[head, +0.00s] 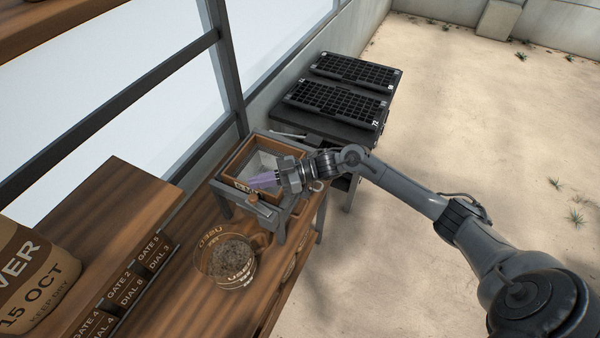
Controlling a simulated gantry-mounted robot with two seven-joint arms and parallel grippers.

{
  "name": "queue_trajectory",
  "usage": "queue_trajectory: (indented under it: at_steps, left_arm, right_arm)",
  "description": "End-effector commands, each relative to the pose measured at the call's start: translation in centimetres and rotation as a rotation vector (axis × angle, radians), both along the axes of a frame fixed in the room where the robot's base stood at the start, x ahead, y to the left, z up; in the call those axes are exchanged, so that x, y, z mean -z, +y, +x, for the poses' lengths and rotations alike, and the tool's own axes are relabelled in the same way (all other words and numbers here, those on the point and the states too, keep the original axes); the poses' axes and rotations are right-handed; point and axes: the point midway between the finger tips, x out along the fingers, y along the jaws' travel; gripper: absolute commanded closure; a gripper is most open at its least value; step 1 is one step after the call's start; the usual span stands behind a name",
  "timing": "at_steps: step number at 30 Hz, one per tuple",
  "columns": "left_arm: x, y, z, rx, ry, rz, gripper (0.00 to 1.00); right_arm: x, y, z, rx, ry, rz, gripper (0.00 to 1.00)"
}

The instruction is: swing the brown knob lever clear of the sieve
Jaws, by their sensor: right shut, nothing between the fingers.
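The sieve (236,161) is a wooden-framed box with a pale inside, set in a grey metal stand at the far end of the bench. The brown knob (253,197) of the lever sits at the stand's near side, by the sieve's front edge. The lever's arm is too small to make out clearly. My right gripper (252,182) reaches in from the right over the sieve's near edge, just above the knob. Its purple fingers are shut and empty. I cannot tell whether they touch the lever. My left gripper is not in view.
A glass jar of dark grains (232,262) stands on the wooden bench (200,305) in front of the stand. Gate and dial blocks (128,285) and a labelled brown bag (35,275) are at left. Black seed trays (335,100) lie on a dark table behind.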

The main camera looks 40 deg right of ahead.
Motion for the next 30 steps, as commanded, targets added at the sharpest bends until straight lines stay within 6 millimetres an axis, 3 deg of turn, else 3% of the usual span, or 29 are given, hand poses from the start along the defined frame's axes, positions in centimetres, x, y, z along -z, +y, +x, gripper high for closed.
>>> queue_trajectory:
  at_steps: [2,9,18,30]
  left_arm:
    - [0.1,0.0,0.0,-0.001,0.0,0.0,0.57]
    - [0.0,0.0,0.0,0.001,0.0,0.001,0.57]
    - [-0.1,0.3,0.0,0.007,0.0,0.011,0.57]
    - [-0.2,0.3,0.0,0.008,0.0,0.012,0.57]
  right_arm:
    - [-1.4,-0.2,-0.3,-0.001,-0.002,-0.002,1.0]
    - [-4.0,-2.9,-4.4,-0.001,0.001,-0.005,1.0]
    - [-6.7,-5.3,-7.9,-0.001,0.001,-0.002,1.0]
    - [-8.0,-6.6,-9.6,0.0,0.0,0.0,1.0]
